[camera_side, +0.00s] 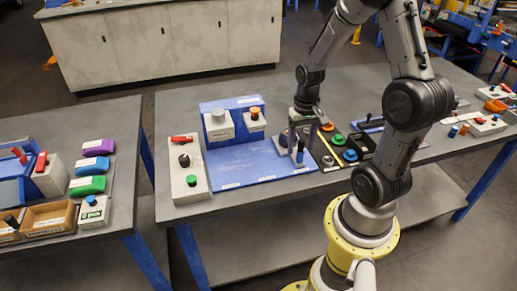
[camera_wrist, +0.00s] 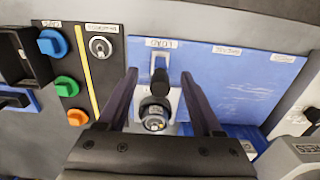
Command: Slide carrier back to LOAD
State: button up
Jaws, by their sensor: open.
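The carrier (camera_wrist: 154,116) is a pale block with a round metal top and an upright black knob (camera_wrist: 160,84). It stands at the right end of the blue board (camera_side: 240,165) in the side view, by the label that appears to read LOAD (camera_wrist: 158,43) in the wrist view. My gripper (camera_wrist: 159,77) is open, with one dark finger on each side of the knob and a visible gap to both. In the side view my gripper (camera_side: 299,140) is low over that end of the board and hides part of the carrier.
Right of the board in the side view is a panel with green (camera_side: 338,139) and blue (camera_side: 350,155) buttons. A control box (camera_side: 188,175) with a red lever stands at the left end. A grey machine block (camera_side: 217,124) stands behind. The board's middle is clear.

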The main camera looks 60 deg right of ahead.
jog(key=shift+r, duration=0.1)
dwell(0.4)
jog(key=shift+r, duration=2.15)
jog(key=shift+r, duration=1.75)
jog(key=shift+a, duration=0.1)
